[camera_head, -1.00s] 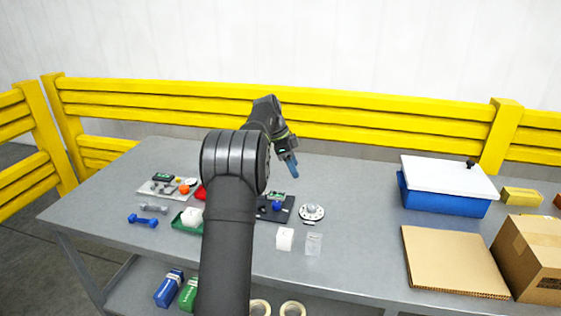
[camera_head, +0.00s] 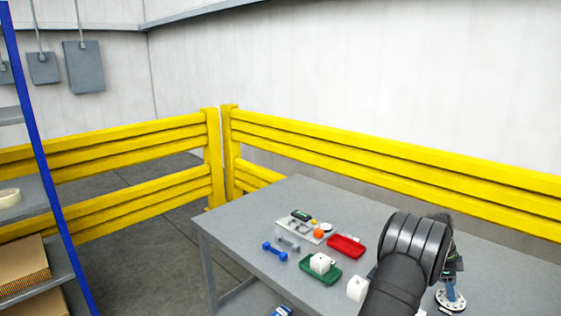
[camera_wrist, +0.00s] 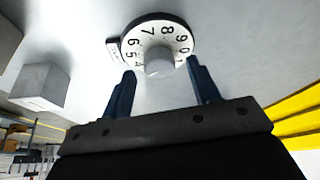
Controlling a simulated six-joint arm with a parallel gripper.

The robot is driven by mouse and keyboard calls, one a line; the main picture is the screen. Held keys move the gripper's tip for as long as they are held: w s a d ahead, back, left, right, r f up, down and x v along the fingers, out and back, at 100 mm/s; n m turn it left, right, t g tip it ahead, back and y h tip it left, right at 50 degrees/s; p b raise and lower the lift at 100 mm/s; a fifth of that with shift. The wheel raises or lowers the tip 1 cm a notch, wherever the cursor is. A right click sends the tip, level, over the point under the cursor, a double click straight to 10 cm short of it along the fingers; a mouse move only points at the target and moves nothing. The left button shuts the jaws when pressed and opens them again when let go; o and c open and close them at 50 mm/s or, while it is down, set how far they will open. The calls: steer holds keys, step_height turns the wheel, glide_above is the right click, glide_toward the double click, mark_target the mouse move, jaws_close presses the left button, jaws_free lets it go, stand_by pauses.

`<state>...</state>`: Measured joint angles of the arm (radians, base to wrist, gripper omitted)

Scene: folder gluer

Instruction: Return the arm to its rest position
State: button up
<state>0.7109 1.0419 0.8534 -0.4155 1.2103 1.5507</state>
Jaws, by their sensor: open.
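My gripper (camera_wrist: 163,80) is open and empty in the wrist view, its two dark blue fingers apart. A white dial with black numbers (camera_wrist: 130,42) and a pale central knob (camera_wrist: 158,62) shows just past the fingertips. The knob appears between the fingers in the picture, but I cannot tell how far away it is. In the head view the dial (camera_head: 451,302) is at the lower right, under the end of my arm. My arm is bent over the table (camera_head: 285,208), and it hides part of the tabletop.
A green tray (camera_head: 309,276) holding a white cube (camera_head: 320,262), a red tray (camera_head: 345,246), a blue dumbbell (camera_head: 274,252) and a second white cube (camera_head: 356,289) lie left of my arm. Yellow rails (camera_head: 400,163) run behind the table. A shelf (camera_head: 38,195) stands far left.

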steer(key=shift+s+d+f, duration=0.15)
steer(key=shift+d+f, duration=0.1)
steer(key=shift+f, duration=0.35)
steer(key=shift+r, duration=0.1)
